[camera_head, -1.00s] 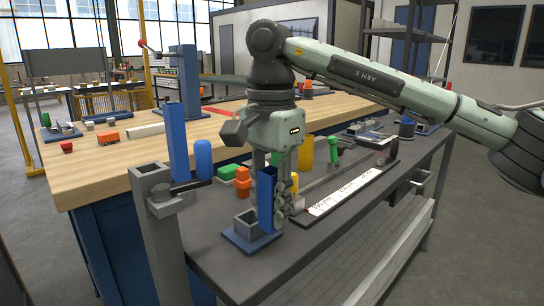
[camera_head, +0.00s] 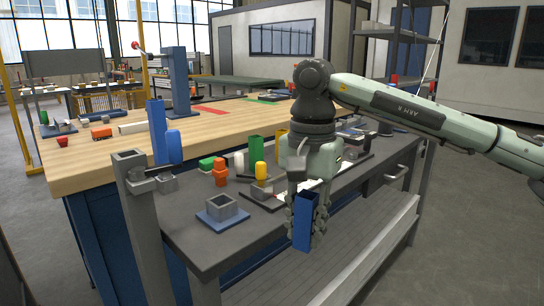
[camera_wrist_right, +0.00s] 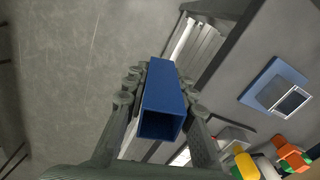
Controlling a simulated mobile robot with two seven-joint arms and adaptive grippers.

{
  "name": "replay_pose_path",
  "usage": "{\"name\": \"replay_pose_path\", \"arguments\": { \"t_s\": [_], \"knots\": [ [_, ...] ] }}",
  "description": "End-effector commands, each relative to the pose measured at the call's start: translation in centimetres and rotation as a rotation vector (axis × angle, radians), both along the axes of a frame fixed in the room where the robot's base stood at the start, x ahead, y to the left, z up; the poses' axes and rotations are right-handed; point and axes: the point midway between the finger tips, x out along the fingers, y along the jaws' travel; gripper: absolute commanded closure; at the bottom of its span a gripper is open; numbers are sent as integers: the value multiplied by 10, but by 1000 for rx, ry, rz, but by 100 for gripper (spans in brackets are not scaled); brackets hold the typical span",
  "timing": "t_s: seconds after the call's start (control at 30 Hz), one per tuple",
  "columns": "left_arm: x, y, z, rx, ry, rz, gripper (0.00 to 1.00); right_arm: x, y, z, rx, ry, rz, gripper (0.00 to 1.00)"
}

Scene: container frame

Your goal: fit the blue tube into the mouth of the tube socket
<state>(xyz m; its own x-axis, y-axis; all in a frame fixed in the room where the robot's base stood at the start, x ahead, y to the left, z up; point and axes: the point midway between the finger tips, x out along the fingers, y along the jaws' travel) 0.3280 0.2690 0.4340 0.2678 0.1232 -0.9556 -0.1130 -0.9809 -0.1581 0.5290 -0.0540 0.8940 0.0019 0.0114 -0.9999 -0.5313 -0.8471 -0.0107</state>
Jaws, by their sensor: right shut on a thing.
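My right gripper (camera_head: 305,228) is shut on a blue square tube (camera_head: 304,236), which hangs nearly upright between its fingers. The held tube also fills the middle of the right wrist view (camera_wrist_right: 164,98), its hollow end visible. The tube socket (camera_head: 222,207) is a grey square, open-topped block on a blue base plate, on the dark bench to the left of the tube. In the right wrist view the socket (camera_wrist_right: 292,103) is at the right. The tube is clear of the socket, and no tube shows in its mouth. My left gripper is out of view.
The held tube appears just off the dark bench's (camera_head: 190,240) front edge. An orange piece (camera_head: 221,173), a yellow cylinder (camera_head: 260,170) and a green block (camera_head: 255,149) stand behind the socket. A grey post (camera_head: 145,230) rises at left. Bench around the socket's front is clear.

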Motion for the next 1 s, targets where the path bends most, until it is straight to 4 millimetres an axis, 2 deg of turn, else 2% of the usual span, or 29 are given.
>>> {"name": "replay_pose_path", "arguments": {
  "t_s": [0.03, 0.2, 0.3, 0.4, 0.47, 0.63, 0.7, 0.8, 1.0],
  "knots": [
    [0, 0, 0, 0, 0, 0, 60, 0, -17, -12, 1, 3, 45, 100],
    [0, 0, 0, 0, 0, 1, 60, -8, -72, -53, -2, 0, 268, 100],
    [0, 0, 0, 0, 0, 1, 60, -17, -100, -75, -6, 1, 396, 100],
    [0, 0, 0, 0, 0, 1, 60, -26, -117, -89, -8, 1, 489, 100],
    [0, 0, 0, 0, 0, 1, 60, -29, -123, -95, -9, 2, 526, 100],
    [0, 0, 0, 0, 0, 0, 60, -33, -129, -135, -9, 8, 563, 100],
    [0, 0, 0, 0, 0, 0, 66, -32, -128, -146, -9, 6, 563, 100],
    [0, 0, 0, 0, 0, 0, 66, -31, -128, -152, -11, 1, 562, 100],
    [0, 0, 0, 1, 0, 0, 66, -31, -128, -152, -11, 0, 561, 100]
  ]
}}
